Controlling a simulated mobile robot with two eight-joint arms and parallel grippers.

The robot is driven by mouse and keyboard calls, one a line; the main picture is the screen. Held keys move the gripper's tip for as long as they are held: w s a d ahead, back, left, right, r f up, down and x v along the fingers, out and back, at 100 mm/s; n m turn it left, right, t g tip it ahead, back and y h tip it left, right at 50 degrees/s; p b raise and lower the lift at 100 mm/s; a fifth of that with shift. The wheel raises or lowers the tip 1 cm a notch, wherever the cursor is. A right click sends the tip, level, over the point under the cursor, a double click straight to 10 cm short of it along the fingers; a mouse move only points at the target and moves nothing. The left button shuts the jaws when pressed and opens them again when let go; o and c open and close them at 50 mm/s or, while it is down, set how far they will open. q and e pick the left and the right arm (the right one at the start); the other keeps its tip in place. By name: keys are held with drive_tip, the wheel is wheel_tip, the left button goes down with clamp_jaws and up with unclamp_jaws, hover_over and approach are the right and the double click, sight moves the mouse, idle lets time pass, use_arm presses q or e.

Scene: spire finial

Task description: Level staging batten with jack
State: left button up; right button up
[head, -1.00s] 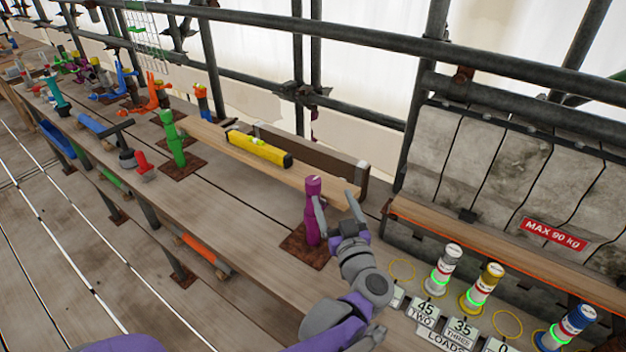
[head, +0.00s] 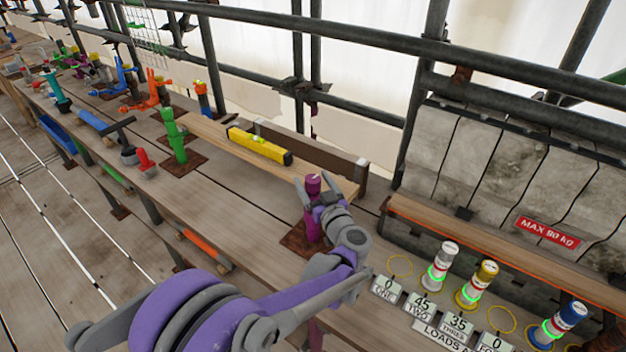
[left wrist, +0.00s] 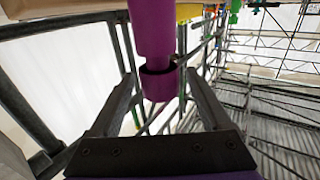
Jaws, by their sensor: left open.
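The wooden batten (head: 222,140) lies across a green jack (head: 175,140) and a purple jack (head: 312,230), with a yellow spirit level (head: 258,146) on top of it. The level's bubble is too small to read. The purple jack stands on a rusty plate (head: 293,239). My left gripper (head: 320,187) is open with its fingers about the purple jack's upper part. In the left wrist view, the purple jack's collar (left wrist: 158,84) stands between the two open fingers, with a gap visible at each side. My right gripper is not in view.
A dark plank (head: 310,152) stands behind the batten. Weighted cylinders with lit green rings, among them a yellow one (head: 478,282), stand at right by number cards (head: 422,306). Scaffold tubes (head: 330,43) run behind.

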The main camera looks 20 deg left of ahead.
use_arm(q)
clamp_jaws()
drive_tip(key=shift+w+d+f+n+g+y+b, duration=0.1)
drive_tip(key=shift+f+n+g+y+b, duration=0.1)
drive_tip(key=shift+n+g+y+b, duration=0.85)
drive_tip(key=shift+r+n+g+y+b, duration=0.2)
drive_tip(key=shift+n+g+y+b, duration=0.1)
drive_tip(key=shift+n+g+y, duration=1.3)
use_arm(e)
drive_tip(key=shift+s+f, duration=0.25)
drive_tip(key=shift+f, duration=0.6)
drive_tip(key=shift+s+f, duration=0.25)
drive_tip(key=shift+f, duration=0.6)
use_arm(q)
drive_tip(key=shift+m, duration=0.25)
unclamp_jaws()
drive_tip(key=b+v, duration=0.1)
drive_tip(key=v, duration=0.9)
drive_tip(key=shift+s+d+r, duration=0.2)
drive_tip(key=shift+s+d, duration=0.05)
drive_tip(key=shift+d, duration=0.05)
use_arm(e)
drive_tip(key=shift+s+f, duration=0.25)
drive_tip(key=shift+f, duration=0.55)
